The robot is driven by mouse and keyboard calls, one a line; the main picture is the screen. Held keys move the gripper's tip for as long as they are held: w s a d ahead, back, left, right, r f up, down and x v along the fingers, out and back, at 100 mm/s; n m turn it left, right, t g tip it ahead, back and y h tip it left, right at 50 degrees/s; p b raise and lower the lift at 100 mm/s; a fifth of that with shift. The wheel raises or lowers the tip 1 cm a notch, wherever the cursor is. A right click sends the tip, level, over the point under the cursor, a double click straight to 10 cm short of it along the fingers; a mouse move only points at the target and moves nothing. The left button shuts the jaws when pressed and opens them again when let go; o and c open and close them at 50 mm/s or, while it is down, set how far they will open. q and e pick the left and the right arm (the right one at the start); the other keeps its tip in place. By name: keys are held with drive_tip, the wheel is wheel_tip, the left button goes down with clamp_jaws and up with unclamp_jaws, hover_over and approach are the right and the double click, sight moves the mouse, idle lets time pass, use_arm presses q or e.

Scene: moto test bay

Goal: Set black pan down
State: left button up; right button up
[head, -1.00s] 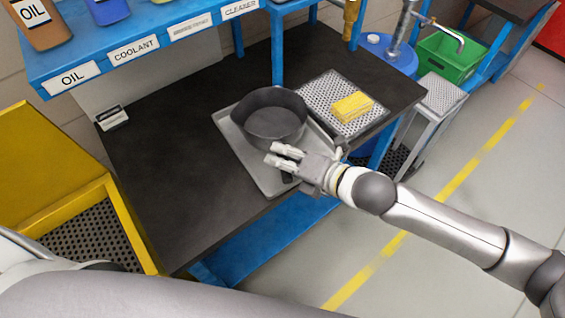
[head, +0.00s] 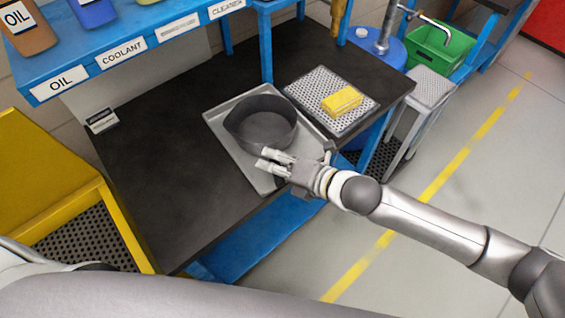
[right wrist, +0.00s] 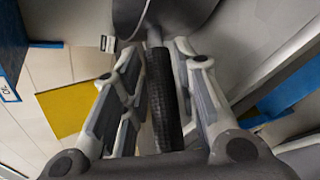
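The black pan (head: 261,123) rests upright on the grey metal tray (head: 222,122) on the dark workbench. Its ribbed handle is mostly hidden by my right gripper (head: 270,160) in the head view. In the right wrist view, the black handle (right wrist: 164,100) runs between the fingers of my right gripper (right wrist: 160,85), and the pan (right wrist: 165,14) is cut off at the top. The fingers stand apart around the handle, with narrow gaps beside it. My left gripper is out of view.
A yellow sponge (head: 342,100) lies on a perforated plate (head: 318,92) behind the tray. The bench's left part (head: 150,165) is clear. A blue shelf (head: 130,48) with labelled bottles overhangs the back. A yellow cart (head: 45,165) stands left.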

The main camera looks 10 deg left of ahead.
drive_tip(key=shift+s+d+r, duration=0.1)
drive_tip(key=shift+d+r, duration=0.05)
drive_tip(key=shift+d, duration=0.15)
drive_tip(key=b+v, duration=0.1)
drive_tip(key=v, duration=1)
drive_tip(key=shift+r, duration=0.2)
drive_tip(key=shift+s, duration=0.15)
